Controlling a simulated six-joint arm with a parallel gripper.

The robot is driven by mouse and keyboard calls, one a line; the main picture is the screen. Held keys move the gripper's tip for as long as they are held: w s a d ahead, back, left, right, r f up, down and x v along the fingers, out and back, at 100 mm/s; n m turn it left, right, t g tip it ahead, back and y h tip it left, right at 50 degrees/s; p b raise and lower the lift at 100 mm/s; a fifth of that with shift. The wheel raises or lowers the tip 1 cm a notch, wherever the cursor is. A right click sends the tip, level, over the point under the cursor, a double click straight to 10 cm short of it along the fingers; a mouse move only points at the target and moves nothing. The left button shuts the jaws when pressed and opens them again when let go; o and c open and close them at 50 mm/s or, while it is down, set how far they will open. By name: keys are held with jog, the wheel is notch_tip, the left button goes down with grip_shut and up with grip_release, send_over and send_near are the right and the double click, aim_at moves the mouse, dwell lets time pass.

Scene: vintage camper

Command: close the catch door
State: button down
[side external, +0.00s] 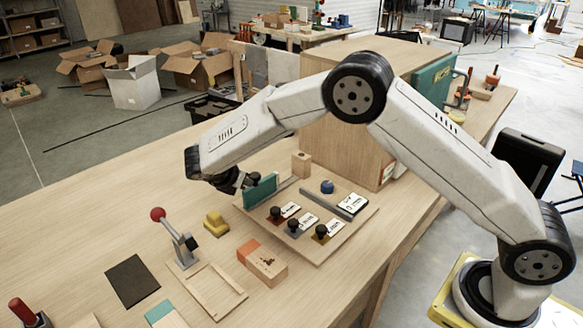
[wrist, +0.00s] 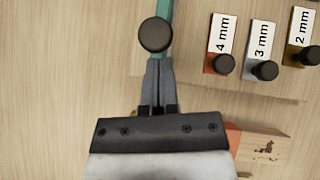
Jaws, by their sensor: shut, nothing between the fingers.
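A teal panel (side external: 261,190) stands upright at the left edge of a wooden board in the side view, with a black round knob (side external: 253,177). I cannot tell for sure that it is the catch door. In the wrist view the teal panel (wrist: 164,12) shows as a narrow strip, and the knob (wrist: 155,35) lies just beyond my fingertips. My gripper (side external: 243,183) is shut and empty, beside the panel at the knob; it also shows in the wrist view (wrist: 158,62). I cannot tell whether it touches the knob.
A large wooden cabinet (side external: 340,140) with a dark green panel (side external: 434,82) stands behind the board. Tags with black knobs (side external: 298,222), a wooden block (side external: 301,164) and a blue knob (side external: 327,187) are on the board. A red-knobbed lever (side external: 170,230) and a yellow piece (side external: 215,223) stand nearby.

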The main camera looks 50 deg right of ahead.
jog(key=d, duration=0.9)
jog(key=a+f+v, duration=0.2)
jog(key=v, duration=1.1)
jog(key=shift+s+a, duration=0.2)
jog(key=shift+a, duration=0.05)
